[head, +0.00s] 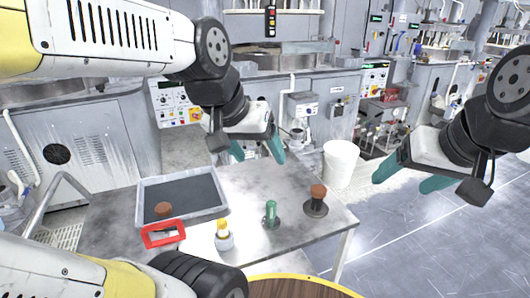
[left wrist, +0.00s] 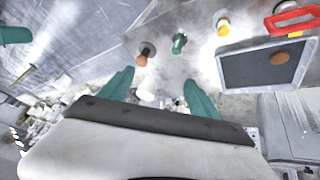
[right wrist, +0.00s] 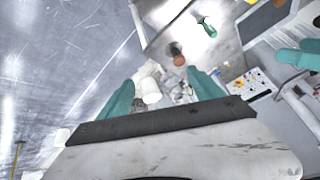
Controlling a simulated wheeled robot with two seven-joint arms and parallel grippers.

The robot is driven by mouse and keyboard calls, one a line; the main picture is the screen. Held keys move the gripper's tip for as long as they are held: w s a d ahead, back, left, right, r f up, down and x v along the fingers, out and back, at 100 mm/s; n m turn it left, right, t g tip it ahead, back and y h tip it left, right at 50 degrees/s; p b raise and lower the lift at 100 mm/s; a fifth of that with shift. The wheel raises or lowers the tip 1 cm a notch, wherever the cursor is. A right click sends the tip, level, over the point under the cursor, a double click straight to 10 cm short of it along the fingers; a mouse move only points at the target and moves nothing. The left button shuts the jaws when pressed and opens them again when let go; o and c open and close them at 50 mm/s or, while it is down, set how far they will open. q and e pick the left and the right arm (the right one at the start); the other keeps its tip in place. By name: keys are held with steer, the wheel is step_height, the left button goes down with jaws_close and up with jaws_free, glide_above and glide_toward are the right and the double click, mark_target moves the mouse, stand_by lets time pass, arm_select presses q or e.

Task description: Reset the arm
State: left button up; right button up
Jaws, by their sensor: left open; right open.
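My left gripper (head: 260,150) has green fingers and hangs open and empty above the back of the metal table (head: 262,180). Its spread fingers also show in the left wrist view (left wrist: 158,92), with nothing between them. My right gripper (head: 405,178) is open and empty at the right, over the floor beyond the table's right edge. In the right wrist view its fingers (right wrist: 160,95) stand apart; a white bucket shows beyond them, not held. Both arms are raised clear of the table.
The table bears a grey tray (head: 222,210) with a dark inside, a red frame (head: 163,233), a yellow-topped piece (head: 223,236), a green piece (head: 270,214) and a brown-topped piece (head: 317,200). A white bucket (head: 340,162) stands behind the table. Grey machines line the back. Floor at the right is clear.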

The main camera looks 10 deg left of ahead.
arm_select(q)
steer(key=shift+s+a+f, duration=0.1)
steer(key=shift+s, duration=0.45)
steer(key=shift+s+a+f, duration=0.1)
steer(key=shift+s, duration=0.4)
arm_select(e)
steer(key=shift+c, duration=0.4)
steer(key=shift+w, duration=0.1)
steer(key=n+h, duration=0.9)
steer(key=n, duration=1.7)
glide_toward(317, 190)
steer(key=shift+t, duration=0.4)
steer(key=shift+s+x, duration=0.1)
steer(key=shift+x, duration=2.15)
steer(key=shift+s+x, duration=0.15)
steer(key=shift+x, duration=2.05)
